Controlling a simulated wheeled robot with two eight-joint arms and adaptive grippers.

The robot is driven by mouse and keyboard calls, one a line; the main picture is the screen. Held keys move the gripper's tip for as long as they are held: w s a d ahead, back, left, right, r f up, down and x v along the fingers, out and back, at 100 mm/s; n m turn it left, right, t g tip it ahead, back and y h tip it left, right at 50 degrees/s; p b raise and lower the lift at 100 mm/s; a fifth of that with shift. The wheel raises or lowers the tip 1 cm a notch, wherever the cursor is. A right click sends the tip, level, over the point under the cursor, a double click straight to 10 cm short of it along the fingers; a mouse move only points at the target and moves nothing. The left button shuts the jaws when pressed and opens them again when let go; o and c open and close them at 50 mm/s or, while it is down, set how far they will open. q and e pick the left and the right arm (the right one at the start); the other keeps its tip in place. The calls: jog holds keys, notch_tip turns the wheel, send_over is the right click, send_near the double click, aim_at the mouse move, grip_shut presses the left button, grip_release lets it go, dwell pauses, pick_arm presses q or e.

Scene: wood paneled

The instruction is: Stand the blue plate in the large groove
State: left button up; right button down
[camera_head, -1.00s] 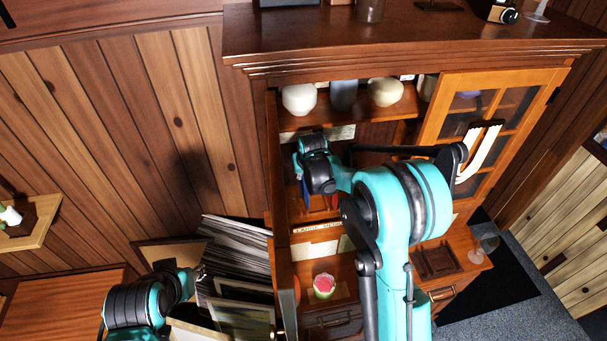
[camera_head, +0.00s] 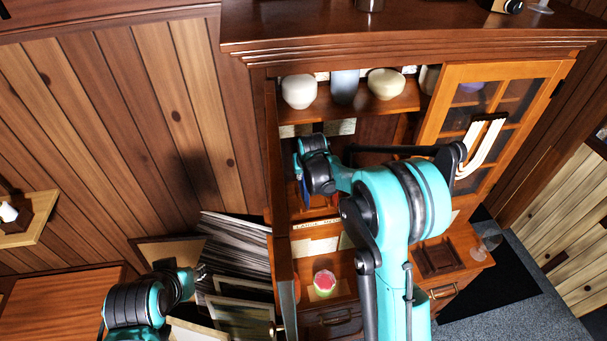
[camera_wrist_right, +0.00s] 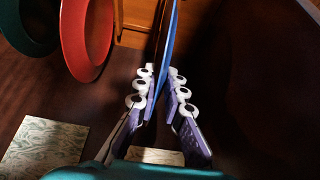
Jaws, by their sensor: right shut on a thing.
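The blue plate (camera_wrist_right: 168,48) is held nearly edge-on between the fingers of my right gripper (camera_wrist_right: 161,88) in the right wrist view. In the head view a blue sliver of the plate (camera_head: 304,192) shows below my right wrist, inside the open cabinet; the fingertips are hidden there. A red plate (camera_wrist_right: 88,42) and a teal-green plate (camera_wrist_right: 30,40) stand to the left in the wrist view, apart from the gripper. A label (camera_head: 313,226) starting with "LARGE" is on the shelf edge below; the groove itself cannot be made out. My left gripper (camera_head: 200,273) is low at left, its fingers too small to judge.
Vases (camera_head: 344,86) stand on the upper shelf. The glass door (camera_head: 478,112) is open at right, and the cabinet's left side wall (camera_head: 272,160) is close to my right gripper. A red-and-green pot (camera_head: 324,283) stands below. Leaning frames (camera_head: 243,287) crowd the lower left.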

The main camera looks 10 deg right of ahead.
jog(key=shift+f+b, duration=0.7)
jog(key=shift+f, duration=0.2)
jog(key=c, duration=1.5)
grip_release()
jog(key=shift+c, duration=0.2)
jog(key=v, duration=1.2)
